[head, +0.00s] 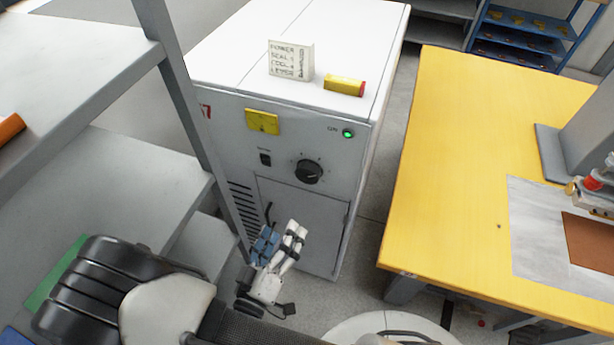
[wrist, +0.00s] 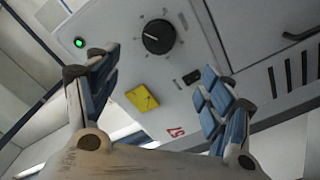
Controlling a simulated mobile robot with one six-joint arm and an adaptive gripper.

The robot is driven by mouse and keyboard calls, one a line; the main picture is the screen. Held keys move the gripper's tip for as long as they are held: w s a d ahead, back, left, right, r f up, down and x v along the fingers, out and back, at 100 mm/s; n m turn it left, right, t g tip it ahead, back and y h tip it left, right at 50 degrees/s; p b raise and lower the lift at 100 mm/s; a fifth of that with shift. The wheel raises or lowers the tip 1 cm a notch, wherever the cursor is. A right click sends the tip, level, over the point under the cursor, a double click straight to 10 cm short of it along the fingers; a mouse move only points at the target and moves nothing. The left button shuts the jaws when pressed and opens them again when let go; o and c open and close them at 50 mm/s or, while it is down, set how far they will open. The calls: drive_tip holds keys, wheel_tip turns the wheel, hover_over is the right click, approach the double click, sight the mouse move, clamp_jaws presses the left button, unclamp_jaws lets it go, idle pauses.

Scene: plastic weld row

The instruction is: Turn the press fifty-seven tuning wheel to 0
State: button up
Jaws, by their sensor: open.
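The tuning wheel is a black round knob (head: 309,171) on the front of a white press cabinet (head: 230,133). It also shows in the wrist view as a black knob (wrist: 158,37), ringed by small dial marks. A pale pointer mark shows on it, but the dial figures are too small to read. A red 57 (wrist: 176,132) is on the same panel. My gripper (head: 280,236) is in front of the cabinet, below the knob in the head view. In the wrist view its blue-padded fingers (wrist: 160,70) are spread apart, empty, with the knob beyond them, not touched.
A green lamp (head: 347,133), a black switch (head: 265,159) and a yellow label (head: 262,122) share the panel. A grey shelf rack (head: 160,160) stands left; a yellow table (head: 470,180) stands right.

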sight(308, 178)
drive_tip(key=b+x, duration=0.2)
drive_tip(key=x, duration=1.5)
drive_tip(key=shift+b, duration=0.35)
drive_tip(key=shift+s, duration=0.1)
drive_tip(key=shift+c, duration=0.4)
drive_tip(key=c, duration=1)
